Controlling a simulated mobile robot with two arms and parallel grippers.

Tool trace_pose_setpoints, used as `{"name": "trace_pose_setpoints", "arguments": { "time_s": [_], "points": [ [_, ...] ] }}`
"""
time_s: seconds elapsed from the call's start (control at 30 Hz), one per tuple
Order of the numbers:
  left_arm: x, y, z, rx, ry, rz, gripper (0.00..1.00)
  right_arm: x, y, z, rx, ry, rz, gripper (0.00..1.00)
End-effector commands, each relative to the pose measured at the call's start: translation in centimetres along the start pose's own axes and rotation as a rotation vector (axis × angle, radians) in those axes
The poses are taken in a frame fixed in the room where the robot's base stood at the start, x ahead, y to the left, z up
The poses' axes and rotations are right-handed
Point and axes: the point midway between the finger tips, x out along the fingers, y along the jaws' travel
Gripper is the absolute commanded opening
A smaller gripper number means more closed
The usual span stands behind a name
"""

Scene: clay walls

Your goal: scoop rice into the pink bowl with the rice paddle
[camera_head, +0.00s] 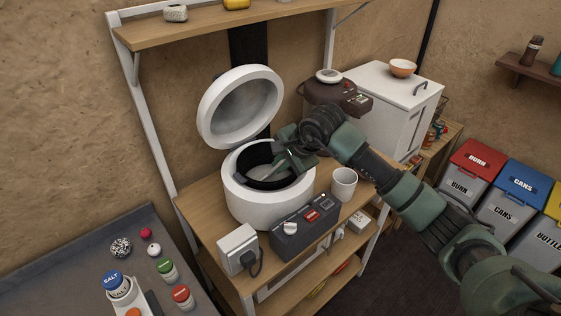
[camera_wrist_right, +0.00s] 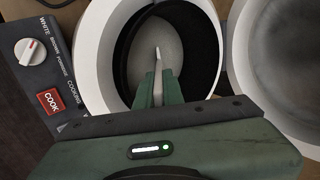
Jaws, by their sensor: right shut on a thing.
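A round white rice cooker (camera_head: 243,200) stands on the wooden shelf unit with its lid (camera_head: 240,105) open. Its dark inner pot (camera_head: 248,155) holds pale rice (camera_wrist_right: 140,72). My right gripper (camera_head: 290,160) reaches into the pot from the right. In the right wrist view the gripper (camera_wrist_right: 158,88) is shut on the rice paddle (camera_wrist_right: 157,54), a thin pale piece ahead of its fingers. The paddle points into the pot; its contact with the rice is unclear. A salmon-orange bowl (camera_head: 403,67), the only bowl resembling the pink one, sits on a white box. My left gripper is out of view.
A dark control box (camera_head: 304,228) with a knob and red button stands before the cooker. A white cup (camera_head: 344,184) is close at its right, under my arm. A white box (camera_head: 385,95) and a brown appliance (camera_head: 338,95) stand behind. An upper shelf (camera_head: 200,32) overhangs.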

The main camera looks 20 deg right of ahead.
Motion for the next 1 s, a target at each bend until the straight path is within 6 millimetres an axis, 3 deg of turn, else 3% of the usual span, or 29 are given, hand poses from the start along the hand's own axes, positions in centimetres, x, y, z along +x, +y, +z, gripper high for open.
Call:
{"name": "trace_pose_setpoints", "arguments": {
  "time_s": [0.1,1.0],
  "points": [
    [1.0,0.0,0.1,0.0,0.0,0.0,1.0,0.3,0.2,-0.1,-0.002,0.002,-0.002,0.0],
    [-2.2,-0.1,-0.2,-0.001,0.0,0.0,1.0,-4.6,-3.1,0.0,-0.001,0.0,-0.001,0.0]
  ]
}}
